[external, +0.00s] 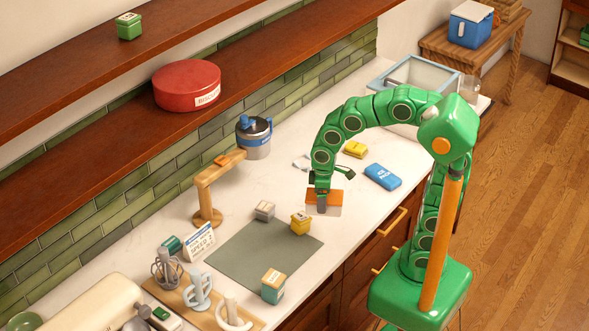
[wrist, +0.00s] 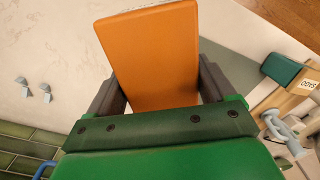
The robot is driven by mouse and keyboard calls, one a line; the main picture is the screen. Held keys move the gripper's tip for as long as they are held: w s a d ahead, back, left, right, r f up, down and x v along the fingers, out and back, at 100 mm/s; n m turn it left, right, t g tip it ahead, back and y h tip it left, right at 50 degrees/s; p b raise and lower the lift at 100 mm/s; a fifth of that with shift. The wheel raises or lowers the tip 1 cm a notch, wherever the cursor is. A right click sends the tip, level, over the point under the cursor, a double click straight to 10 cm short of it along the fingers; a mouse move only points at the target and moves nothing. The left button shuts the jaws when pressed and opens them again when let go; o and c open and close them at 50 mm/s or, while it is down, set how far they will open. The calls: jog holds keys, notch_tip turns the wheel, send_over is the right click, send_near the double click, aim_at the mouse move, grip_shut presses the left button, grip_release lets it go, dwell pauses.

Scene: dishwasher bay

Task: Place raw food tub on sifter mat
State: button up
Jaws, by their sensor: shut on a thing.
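The raw food tub (external: 323,209) appears as a pale box with an orange lid; its lid (wrist: 152,55) fills the middle of the wrist view. My gripper (external: 322,192) is shut on it, with one grey finger on each side. The tub is over the counter near its front edge, to the right of the mat; I cannot tell whether it touches the counter. The sifter mat looks to be the flat grey-green sheet (external: 255,255) on the counter.
A teal-and-tan box (external: 273,286) stands at the mat's near edge. A wooden stand (external: 207,200) and a blue-lidded jug (external: 254,137) are behind. A blue ice pack (external: 382,176) and yellow block (external: 355,149) lie to the right. The mat's middle is clear.

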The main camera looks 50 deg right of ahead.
jog(key=s+a+n, duration=0.1)
jog(key=a+n, duration=0.2)
jog(key=a, duration=1)
send_over(259, 262)
jog(key=shift+f, duration=6.6)
jog(key=shift+f, duration=0.15)
jog(key=o, duration=1.2)
